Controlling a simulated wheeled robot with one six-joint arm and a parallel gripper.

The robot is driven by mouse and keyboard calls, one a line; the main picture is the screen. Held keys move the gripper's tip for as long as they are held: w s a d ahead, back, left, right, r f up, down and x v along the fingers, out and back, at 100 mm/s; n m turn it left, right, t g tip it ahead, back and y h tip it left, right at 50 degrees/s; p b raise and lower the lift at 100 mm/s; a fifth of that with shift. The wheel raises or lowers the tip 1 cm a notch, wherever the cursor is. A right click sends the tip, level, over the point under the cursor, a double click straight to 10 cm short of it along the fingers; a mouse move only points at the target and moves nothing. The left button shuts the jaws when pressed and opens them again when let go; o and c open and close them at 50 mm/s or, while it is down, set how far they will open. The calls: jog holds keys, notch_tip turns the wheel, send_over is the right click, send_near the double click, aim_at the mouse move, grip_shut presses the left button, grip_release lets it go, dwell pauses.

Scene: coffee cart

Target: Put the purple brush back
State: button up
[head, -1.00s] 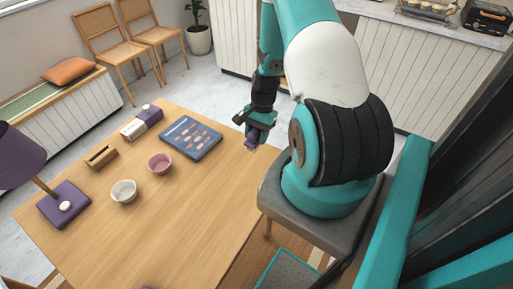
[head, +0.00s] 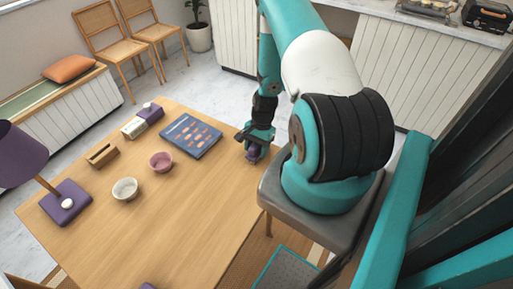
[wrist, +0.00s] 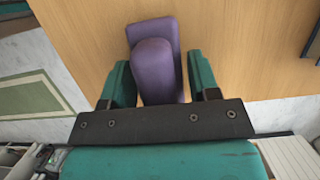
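The purple brush (head: 252,158) is in my gripper (head: 255,150), low at the right edge of the wooden table, next to the blue board. In the wrist view the brush (wrist: 157,68) shows as a rounded purple body with a wider block beyond it. The two teal fingers of my gripper (wrist: 160,88) lie along its sides. I cannot tell whether the brush touches the table. A small wooden holder (head: 103,155) with a dark slot stands at the table's left side.
The table (head: 180,225) has free room at its front and middle.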

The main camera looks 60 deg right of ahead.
jog(key=shift+o, duration=0.9)
jog(key=shift+r, duration=0.15)
jog(key=b+v, duration=0.2)
jog(key=v, duration=1)
jog(key=w+a+r+n, duration=0.3)
jog(key=a+r+n, duration=0.2)
jog(key=a+r, duration=0.35)
jog(key=w+a+r+n, duration=0.3)
jog(key=a+r+n, duration=0.2)
jog(key=a+r, duration=0.4)
jog(key=s+a+r+n, duration=0.5)
jog(key=s+a+n, duration=0.2)
jog(key=a, duration=0.3)
jog(key=s+a+r+n, duration=0.5)
jog(key=s+a+n, duration=0.2)
jog(key=s+a, duration=0.2)
jog(key=shift+a+r+y, duration=0.35)
jog(key=shift+a+y, duration=0.05)
jog(key=shift+a, duration=0.4)
